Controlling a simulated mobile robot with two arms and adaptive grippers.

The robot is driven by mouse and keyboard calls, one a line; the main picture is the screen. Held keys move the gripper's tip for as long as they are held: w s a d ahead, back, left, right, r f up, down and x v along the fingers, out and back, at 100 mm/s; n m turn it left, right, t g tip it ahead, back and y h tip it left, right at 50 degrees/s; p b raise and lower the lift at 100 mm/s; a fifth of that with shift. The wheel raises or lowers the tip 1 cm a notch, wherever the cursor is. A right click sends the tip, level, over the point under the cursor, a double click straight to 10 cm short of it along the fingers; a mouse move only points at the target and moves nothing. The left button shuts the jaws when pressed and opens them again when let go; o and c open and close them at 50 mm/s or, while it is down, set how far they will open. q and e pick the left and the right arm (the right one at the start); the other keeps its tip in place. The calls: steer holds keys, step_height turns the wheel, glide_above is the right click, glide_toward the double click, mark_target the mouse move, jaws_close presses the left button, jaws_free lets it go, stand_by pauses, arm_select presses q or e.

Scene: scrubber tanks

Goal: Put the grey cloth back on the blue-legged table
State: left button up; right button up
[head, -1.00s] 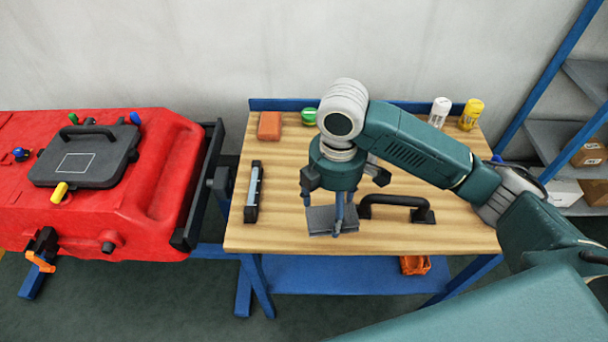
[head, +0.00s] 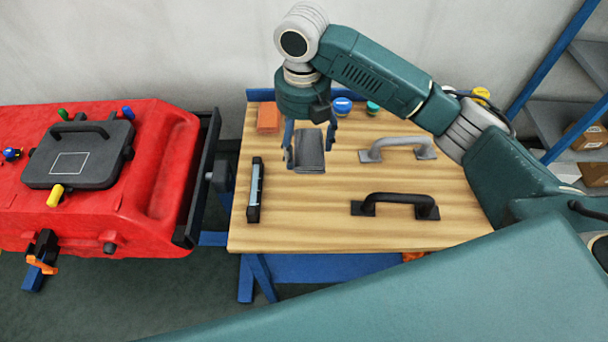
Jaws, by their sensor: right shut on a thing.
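The grey cloth (head: 311,153) is a small folded block between the fingers of my right gripper (head: 309,146), which is shut on it. In the head view they are over the back left part of the wooden top of the blue-legged table (head: 310,225). The cloth appears to hang above the top, but its exact height is hard to tell. My right arm comes in from the right and covers part of the table's back right. My left gripper is not in view.
On the table are a black handle (head: 396,204), a grey handle (head: 398,149), a black bar with a pale strip (head: 254,190), an orange block (head: 268,119) and a blue-lidded jar (head: 341,105). The front middle is clear. A red scrubber tank (head: 150,150) stands left.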

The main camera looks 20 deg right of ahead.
step_height(320, 180, down, 10)
steer(key=shift+r+p, duration=0.1)
steer(key=shift+p, duration=0.8)
step_height(320, 180, down, 3)
steer(key=shift+f+p, duration=0.2)
steer(key=shift+p, duration=0.2)
steer(key=shift+f, duration=0.4)
steer(key=shift+f, duration=0.1)
steer(key=o, duration=1.1)
